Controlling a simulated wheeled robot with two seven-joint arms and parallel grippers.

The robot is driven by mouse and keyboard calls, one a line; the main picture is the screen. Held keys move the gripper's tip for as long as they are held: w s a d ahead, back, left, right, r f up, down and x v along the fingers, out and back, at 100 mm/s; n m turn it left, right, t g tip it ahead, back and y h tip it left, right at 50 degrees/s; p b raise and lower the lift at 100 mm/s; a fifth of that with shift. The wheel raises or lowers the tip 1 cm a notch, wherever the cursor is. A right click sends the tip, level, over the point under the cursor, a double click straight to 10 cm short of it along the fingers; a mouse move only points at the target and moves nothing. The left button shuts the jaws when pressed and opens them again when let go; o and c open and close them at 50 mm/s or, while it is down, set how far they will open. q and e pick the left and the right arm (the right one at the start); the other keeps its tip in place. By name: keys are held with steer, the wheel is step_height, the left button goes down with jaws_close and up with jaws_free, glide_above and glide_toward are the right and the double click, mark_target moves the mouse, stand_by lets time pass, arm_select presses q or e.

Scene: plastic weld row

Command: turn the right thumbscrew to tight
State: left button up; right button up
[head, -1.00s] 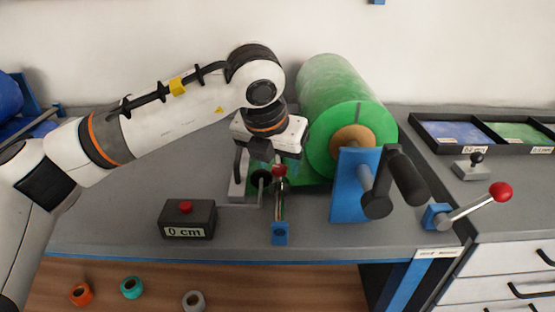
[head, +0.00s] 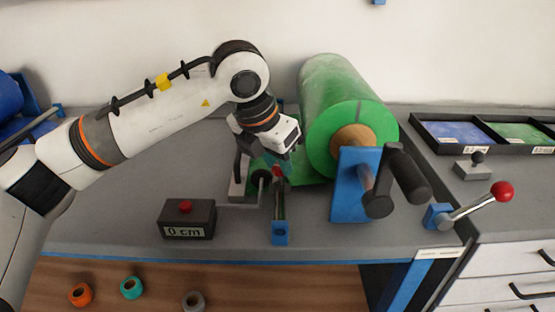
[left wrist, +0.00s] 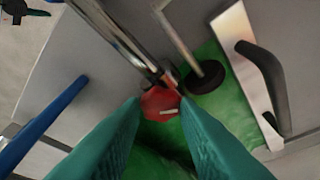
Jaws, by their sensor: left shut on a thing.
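A red thumbscrew (head: 277,171) sits on the metal rail behind the small blue end block (head: 279,232), left of the green roll. In the left wrist view the red knob (left wrist: 160,101), with a short pale mark on its face, lies between the two teal fingertips. My left gripper (head: 278,161) comes down on it from above, tilted, and is shut on it. The fingers hide the sides of the knob. No second thumbscrew can be made out. My right gripper is not in view.
The green roll (head: 345,90) with its blue stand (head: 350,185) and dark crank handle (head: 405,175) is close on the right. A box reading 0 cm (head: 187,218) stands in front left. A red-knobbed lever (head: 475,205) is farther right. The bench at left is mostly clear.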

arm_select(q)
steer(key=m, duration=0.2)
steer(key=m+g+h+p, duration=0.1)
steer(key=m, duration=0.1)
steer(key=shift+w+a+r+m, duration=0.1)
steer(key=shift+w+a+m, duration=0.05)
steer(key=shift+m, duration=0.15)
steer(key=m+g+p, duration=0.1)
steer(key=m, duration=0.1)
steer(key=m+g+p, duration=0.1)
steer(key=m, duration=0.1)
steer(key=m+g+p, duration=0.1)
steer(key=m, duration=0.1)
steer(key=shift+w+m+h, duration=0.25)
steer(key=shift+m+h, duration=0.15)
steer(key=shift+m+p, duration=0.45)
steer(key=shift+m, duration=0.05)
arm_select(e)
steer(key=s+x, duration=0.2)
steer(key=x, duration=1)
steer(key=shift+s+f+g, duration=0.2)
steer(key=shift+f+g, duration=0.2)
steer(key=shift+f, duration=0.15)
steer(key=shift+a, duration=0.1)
arm_select(q)
steer(key=o, duration=1)
steer(key=shift+c, duration=0.2)
